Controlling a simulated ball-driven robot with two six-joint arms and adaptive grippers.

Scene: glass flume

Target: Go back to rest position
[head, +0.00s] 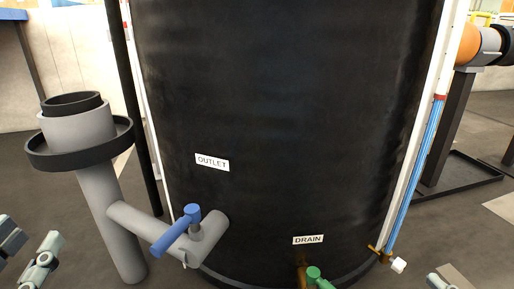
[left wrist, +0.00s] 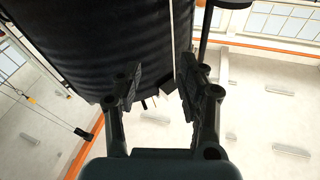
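My left gripper (head: 28,248) shows at the bottom left corner of the head view, partly cut off by the frame. In the left wrist view its two dark fingers (left wrist: 158,88) stand apart with nothing held between them. A small grey piece of my right gripper (head: 438,283) shows at the bottom right edge of the head view; too little of it is visible to tell its opening. In the head view the left gripper is apart from the outlet pipe and its blue-handled valve (head: 178,232).
A large black tank (head: 290,120) fills the middle, with OUTLET and DRAIN labels. A grey standpipe (head: 105,215) with a black-rimmed collar stands at left. A green drain valve handle (head: 316,275) and a blue sight tube (head: 415,175) are at right. Grey floor shows on both sides.

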